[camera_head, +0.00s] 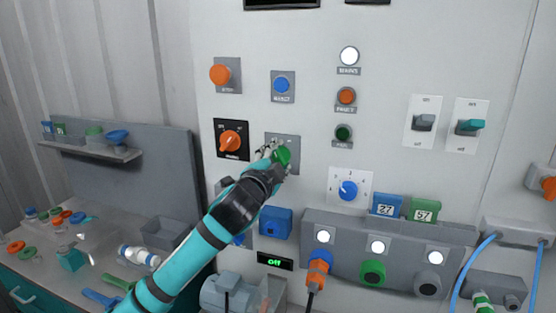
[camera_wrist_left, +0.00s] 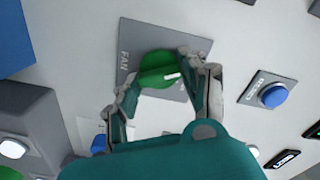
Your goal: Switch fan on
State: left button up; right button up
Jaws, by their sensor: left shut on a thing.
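The fan switch is a round green knob (camera_head: 282,155) with a white pointer mark, on a grey plate (camera_head: 294,141) on the panel. It also shows in the left wrist view (camera_wrist_left: 158,72), where its plate (camera_wrist_left: 133,46) is lettered FAN. My left gripper (camera_head: 275,152) is at the knob, its fingers on either side of it and shut on it. The fingers (camera_wrist_left: 163,85) show on both sides of the knob in the left wrist view. Part of the plate lettering is hidden by a finger. My right gripper is in neither view.
An orange rotary switch (camera_head: 231,142) sits close left of the fan knob. A blue reset button (camera_head: 282,85) is above, and a blue knob (camera_head: 348,190) is at lower right. A small display (camera_head: 275,261) reads OFF. A cluttered bench (camera_head: 95,255) stands at left.

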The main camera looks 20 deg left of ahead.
pick_arm(q)
jog(key=shift+c, duration=0.9)
jog(key=m+p, duration=0.2)
jog(key=shift+r+m+p, duration=0.15)
jog(key=shift+m+p, duration=0.15)
jog(key=m+p, duration=0.2)
jog(key=shift+m, duration=0.3)
jog(key=m+p, duration=0.3)
jog(key=shift+m, duration=0.3)
jog(key=shift+f+m+p, duration=0.15)
jog(key=shift+m+p, duration=0.35)
jog(key=shift+m, duration=0.25)
jog(key=shift+f+m+p, duration=0.15)
jog(key=shift+m+p, duration=0.3)
jog(key=shift+m, duration=0.3)
